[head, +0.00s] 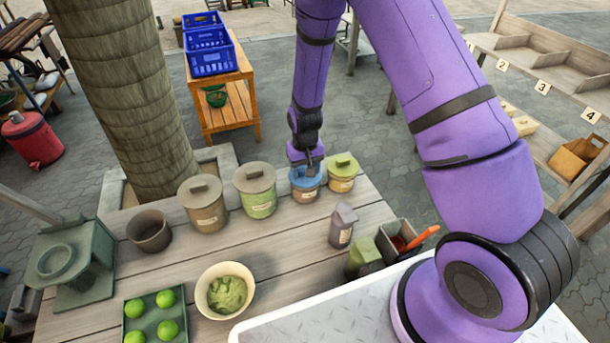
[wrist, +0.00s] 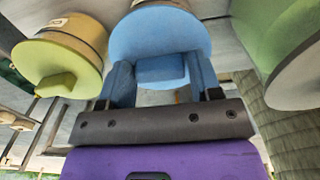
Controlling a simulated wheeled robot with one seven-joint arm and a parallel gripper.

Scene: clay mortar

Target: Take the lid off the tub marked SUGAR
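Several lidded tubs stand in a row on the wooden table; their labels are too small to read, so I cannot tell which is marked SUGAR. My gripper (head: 308,163) points down at the tub with the blue lid (head: 305,178). In the wrist view, my gripper (wrist: 160,75) has one finger on each side of the block handle of the blue lid (wrist: 160,32); both appear to touch it. The lid appears seated on its tub. The tub with the yellow-green lid (head: 342,165) is just right of it, the green tub (head: 256,188) left, the brown-lidded tub (head: 203,203) farther left.
A brown cup (head: 149,231), a bowl of green paste (head: 226,290) and a tray of limes (head: 154,316) stand on the table's left and front. A grey bottle (head: 343,225) and a dark box (head: 396,238) stand at right. A tree trunk (head: 130,90) rises behind.

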